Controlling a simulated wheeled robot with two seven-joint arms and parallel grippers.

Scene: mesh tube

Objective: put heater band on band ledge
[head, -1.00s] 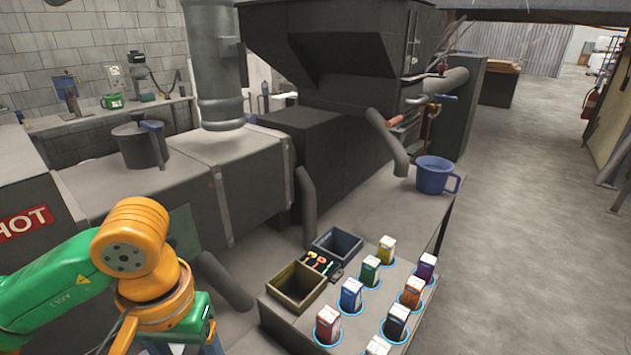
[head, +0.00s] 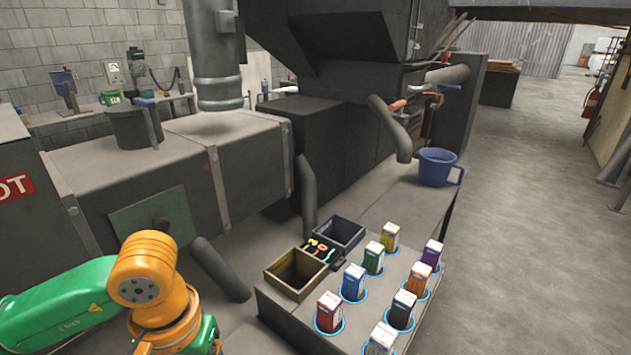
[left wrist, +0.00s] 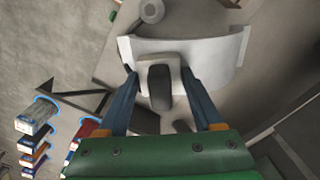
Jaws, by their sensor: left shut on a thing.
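In the left wrist view, my left gripper (left wrist: 159,78) is shut on a pale grey curved band, the heater band (left wrist: 207,50). It grips the band at a light block with a dark rounded knob, between its blue fingers. The band's curved sheet spreads beyond both fingers. In the head view, my orange and green left arm is at the lower left; its gripper and the band are out of sight there. I cannot tell which surface is the band ledge. My right gripper is in neither view.
A bench holds several coloured boxes (head: 353,282), an open brown bin (head: 297,274), a dark bin (head: 338,235) and a blue mug (head: 437,167). A grey machine housing (head: 165,165) with a green plate (head: 155,222) stands behind my arm. Open floor lies at the right.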

